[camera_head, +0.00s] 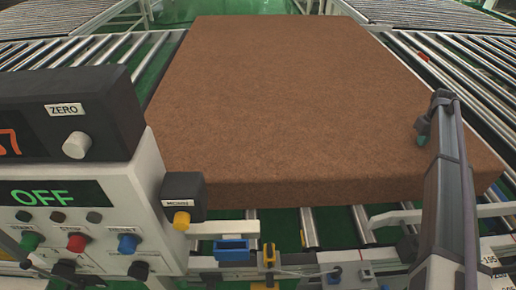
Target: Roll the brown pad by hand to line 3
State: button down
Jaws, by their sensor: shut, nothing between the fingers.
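The brown pad (290,95) is a large thick slab lying flat on metal rollers in the middle of the head view. Its near edge lies just behind the control boxes and the front rail. What looks like my arm rises from the lower right. My gripper (422,134) is small and dark at its upper end, over the pad's right part, and looks shut and empty. I cannot tell whether it touches the pad. No line number can be read, so I cannot tell which one is line 3.
A control box (75,215) reading OFF, with coloured buttons, stands at the left under a dark ZERO unit (60,125). Roller conveyors extend to the left (95,52) and right (470,75) of the pad. A blue fitting (232,249) sits on the front rail.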

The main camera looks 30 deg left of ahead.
jog(key=shift+a, duration=0.1)
jog(key=shift+w+r+p, duration=0.1)
jog(key=shift+r+p, duration=0.4)
jog(key=shift+p, duration=0.15)
notch_tip(320, 180, up, 6)
jog(key=p, duration=0.6)
jog(key=shift+m, duration=0.3)
jog(key=s+a+m, duration=0.1)
jog(key=s+m, duration=0.4)
jog(key=s, duration=4.1)
jog(key=shift+a, duration=0.2)
